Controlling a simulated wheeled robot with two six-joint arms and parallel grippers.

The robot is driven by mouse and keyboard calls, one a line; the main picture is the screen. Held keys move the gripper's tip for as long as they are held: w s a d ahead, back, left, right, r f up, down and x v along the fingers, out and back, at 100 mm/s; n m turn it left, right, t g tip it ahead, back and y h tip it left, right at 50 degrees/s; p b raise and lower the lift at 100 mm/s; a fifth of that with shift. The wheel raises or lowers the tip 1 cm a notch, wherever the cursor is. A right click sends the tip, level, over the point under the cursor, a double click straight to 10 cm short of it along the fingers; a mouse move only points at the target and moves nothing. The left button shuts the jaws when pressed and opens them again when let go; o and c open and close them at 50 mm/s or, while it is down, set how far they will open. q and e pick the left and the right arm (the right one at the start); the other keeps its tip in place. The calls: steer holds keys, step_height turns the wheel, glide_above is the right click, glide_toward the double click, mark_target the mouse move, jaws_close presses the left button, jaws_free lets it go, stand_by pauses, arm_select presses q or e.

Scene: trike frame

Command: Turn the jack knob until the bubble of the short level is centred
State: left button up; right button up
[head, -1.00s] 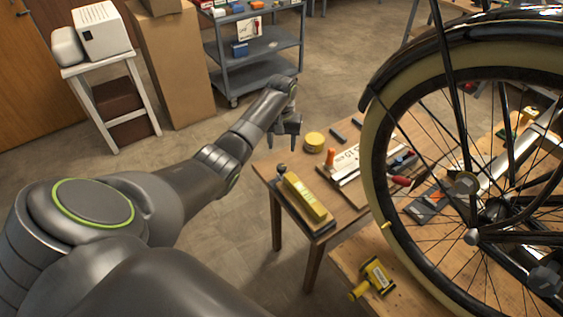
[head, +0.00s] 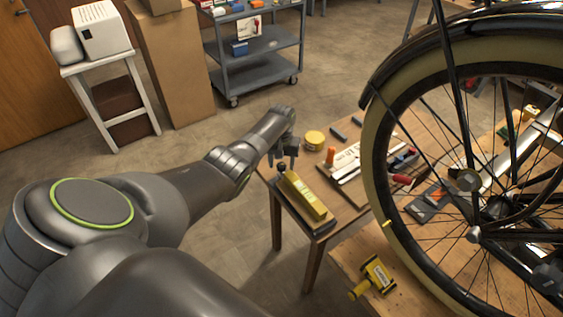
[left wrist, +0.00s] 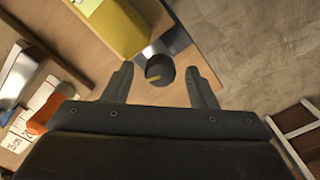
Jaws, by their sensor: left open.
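The jack knob (left wrist: 160,69) is dark and round with a small yellow mark, at the end of a metal plate in the left wrist view. In the head view the knob (head: 282,168) sits at the far left end of a dark base. A yellow level (head: 306,196) lies along that base; its end also shows in the left wrist view (left wrist: 112,24). I cannot make out its bubble. My left gripper (head: 287,156) is open at the knob; in the left wrist view its fingers (left wrist: 158,78) stand apart either side of it. Contact is not visible. My right gripper is not in view.
The small wooden table (head: 343,203) also holds a yellow round tin (head: 314,140) and an orange-handled tool (head: 330,156). A bicycle wheel (head: 377,170) stands close on the right. A yellow tool (head: 378,274) lies on the nearer bench. Floor left of the table is clear.

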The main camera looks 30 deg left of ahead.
arm_select(q)
steer(key=c, duration=1)
steer(key=shift+m, duration=0.3)
